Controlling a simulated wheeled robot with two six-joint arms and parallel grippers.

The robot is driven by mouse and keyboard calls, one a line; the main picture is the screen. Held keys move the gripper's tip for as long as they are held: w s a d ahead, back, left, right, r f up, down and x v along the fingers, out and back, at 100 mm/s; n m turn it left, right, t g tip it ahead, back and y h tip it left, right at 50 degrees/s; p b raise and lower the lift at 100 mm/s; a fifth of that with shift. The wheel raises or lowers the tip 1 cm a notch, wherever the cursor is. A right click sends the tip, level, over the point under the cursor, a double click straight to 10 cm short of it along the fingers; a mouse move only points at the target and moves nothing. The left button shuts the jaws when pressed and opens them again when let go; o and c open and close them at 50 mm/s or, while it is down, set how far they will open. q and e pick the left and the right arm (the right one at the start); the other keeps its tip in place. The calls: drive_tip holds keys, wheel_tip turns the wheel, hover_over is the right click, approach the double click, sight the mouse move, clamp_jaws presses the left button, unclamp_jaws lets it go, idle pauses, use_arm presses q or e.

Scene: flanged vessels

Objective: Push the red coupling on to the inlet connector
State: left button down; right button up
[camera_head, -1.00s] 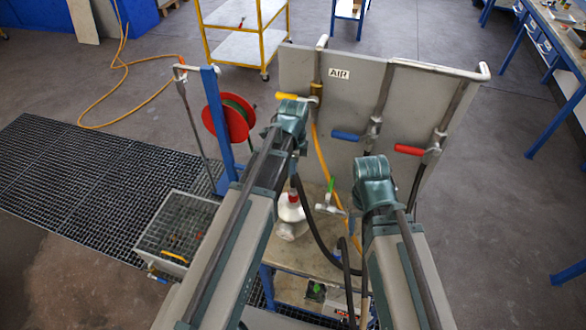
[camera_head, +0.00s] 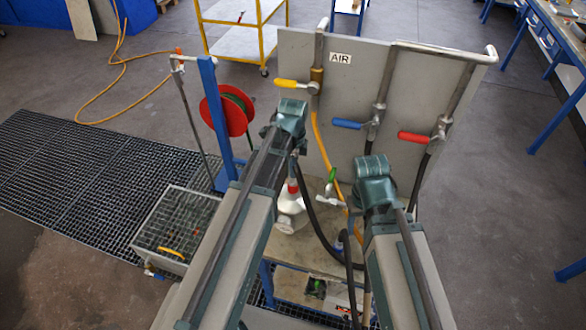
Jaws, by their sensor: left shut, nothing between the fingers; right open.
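A small red piece (camera_head: 292,187), which looks like the red coupling, shows at the top of a pale flanged vessel (camera_head: 291,213) on the bench. A black hose (camera_head: 316,222) curves away to its right. I cannot tell whether the red piece is seated on a connector; the inlet connector itself is not clear. My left gripper (camera_head: 295,154) is shut and empty, just above the red piece and mostly hidden under its wrist. My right gripper (camera_head: 356,211) is open, to the right of the vessel, its fingers largely hidden by its wrist.
A grey panel (camera_head: 420,110) stands behind the bench with yellow (camera_head: 288,83), blue (camera_head: 347,124) and red (camera_head: 413,137) valve handles. A green-handled valve (camera_head: 331,181) is near the vessel.

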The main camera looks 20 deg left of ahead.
use_arm(q)
drive_tip(key=shift+f, duration=0.15)
drive_tip(key=shift+r+p, duration=1.95)
drive_tip(key=shift+r, duration=0.1)
wheel_tip(320, 180, up, 8)
drive_tip(key=p, duration=0.7)
drive_tip(key=shift+f+p, duration=0.2)
drive_tip(key=shift+p, duration=0.1)
